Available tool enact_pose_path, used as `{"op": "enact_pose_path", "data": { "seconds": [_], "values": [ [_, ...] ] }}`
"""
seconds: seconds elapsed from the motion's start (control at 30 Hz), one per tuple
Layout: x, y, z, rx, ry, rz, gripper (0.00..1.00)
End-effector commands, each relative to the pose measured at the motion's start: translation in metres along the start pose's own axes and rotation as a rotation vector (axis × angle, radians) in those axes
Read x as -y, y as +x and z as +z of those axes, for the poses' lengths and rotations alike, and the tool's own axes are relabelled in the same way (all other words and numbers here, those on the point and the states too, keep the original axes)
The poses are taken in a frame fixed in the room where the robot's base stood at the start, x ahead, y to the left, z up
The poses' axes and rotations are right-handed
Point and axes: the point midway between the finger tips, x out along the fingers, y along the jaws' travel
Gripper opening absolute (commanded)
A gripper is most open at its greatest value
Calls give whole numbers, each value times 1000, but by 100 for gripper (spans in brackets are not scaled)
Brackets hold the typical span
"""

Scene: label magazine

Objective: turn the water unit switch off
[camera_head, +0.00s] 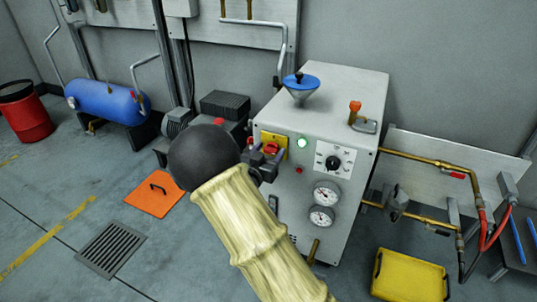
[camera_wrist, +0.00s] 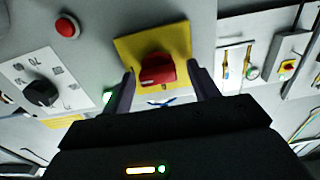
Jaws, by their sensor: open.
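The water unit switch is a red rotary knob on a yellow plate (camera_head: 281,141), on the front of a light grey cabinet (camera_head: 345,90). In the wrist view the red knob (camera_wrist: 158,68) stands in front of its yellow plate (camera_wrist: 140,47). My gripper (camera_head: 262,158) is open, with one finger on either side of the knob in the wrist view (camera_wrist: 161,76). I cannot tell whether the fingers touch it. In the head view my gripper partly hides the switch. A green lamp (camera_head: 302,142) beside it is lit.
The panel also carries a black dial (camera_head: 333,162), a small red button (camera_head: 299,170) and two gauges (camera_head: 326,193). A blue funnel (camera_head: 301,84) and an orange-handled valve (camera_head: 355,108) are on top. Brass pipes (camera_head: 415,156) run right. A yellow tray (camera_head: 410,278) lies on the floor.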

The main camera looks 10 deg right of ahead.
Motion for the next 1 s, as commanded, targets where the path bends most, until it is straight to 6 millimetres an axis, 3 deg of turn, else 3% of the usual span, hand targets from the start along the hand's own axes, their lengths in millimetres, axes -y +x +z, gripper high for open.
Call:
{"op": "enact_pose_path", "data": {
  "seconds": [0.2,0.43,0.47,1.0],
  "values": [
    [-2,2,0,0,0,4,60],
    [0,0,0,0,0,2,17],
    [0,0,0,0,0,2,15],
    [0,-1,-3,3,-100,2,15]
  ]
}}
